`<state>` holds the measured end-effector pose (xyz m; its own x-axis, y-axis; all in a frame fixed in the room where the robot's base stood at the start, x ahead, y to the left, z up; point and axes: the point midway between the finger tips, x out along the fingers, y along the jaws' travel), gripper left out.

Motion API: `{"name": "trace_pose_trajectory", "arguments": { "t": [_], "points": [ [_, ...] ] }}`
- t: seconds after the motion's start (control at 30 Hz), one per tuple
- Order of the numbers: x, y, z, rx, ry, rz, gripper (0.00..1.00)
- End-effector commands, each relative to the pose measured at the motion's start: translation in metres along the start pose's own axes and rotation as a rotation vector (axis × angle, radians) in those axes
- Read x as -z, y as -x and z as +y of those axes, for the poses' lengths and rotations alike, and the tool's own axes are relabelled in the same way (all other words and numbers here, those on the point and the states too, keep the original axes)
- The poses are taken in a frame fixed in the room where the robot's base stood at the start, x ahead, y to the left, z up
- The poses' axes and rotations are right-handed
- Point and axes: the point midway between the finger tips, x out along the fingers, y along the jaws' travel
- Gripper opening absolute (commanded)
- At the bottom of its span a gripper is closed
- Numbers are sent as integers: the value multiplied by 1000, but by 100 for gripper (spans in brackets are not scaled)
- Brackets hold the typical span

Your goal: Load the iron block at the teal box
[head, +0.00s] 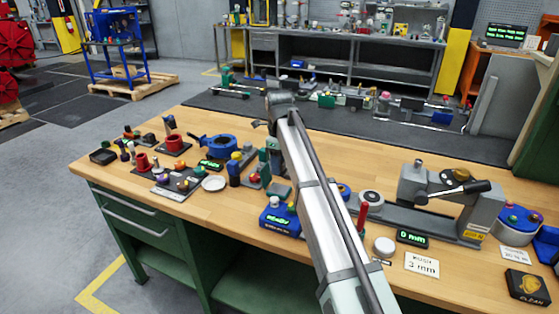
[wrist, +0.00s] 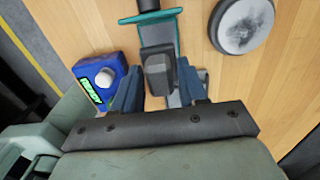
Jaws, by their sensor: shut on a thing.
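In the wrist view my gripper (wrist: 160,82) has its two blue-grey fingers on either side of a dark grey block (wrist: 157,72), which looks like the iron block. The fingers are shut on it. Just beyond the block is a teal-edged part (wrist: 150,17) with a dark grey bar across its middle. It looks like part of the teal box, but most of it is out of view. I cannot tell whether the block touches it. In the head view my arm hides the fingertips and the block.
A blue box with a white knob (wrist: 97,84) stands left of my fingers; it shows in the head view (head: 279,219) too. A round metal disc (wrist: 241,24) lies to the right. Small fixtures crowd the left bench; a lever device (head: 455,195) stands right.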

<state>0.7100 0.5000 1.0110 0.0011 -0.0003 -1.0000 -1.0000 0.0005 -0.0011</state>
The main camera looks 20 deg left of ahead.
Motion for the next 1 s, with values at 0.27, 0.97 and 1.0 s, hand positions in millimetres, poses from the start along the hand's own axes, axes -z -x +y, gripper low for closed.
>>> {"name": "trace_pose_trajectory", "arguments": {
  "t": [0.27, 0.97, 1.0],
  "points": [
    [0, -15, 0, -1, 0, 0, 0],
    [0, -58, 0, 1, 0, -1, 0],
    [0, -58, 0, 1, 0, -1, 0]
  ]
}}
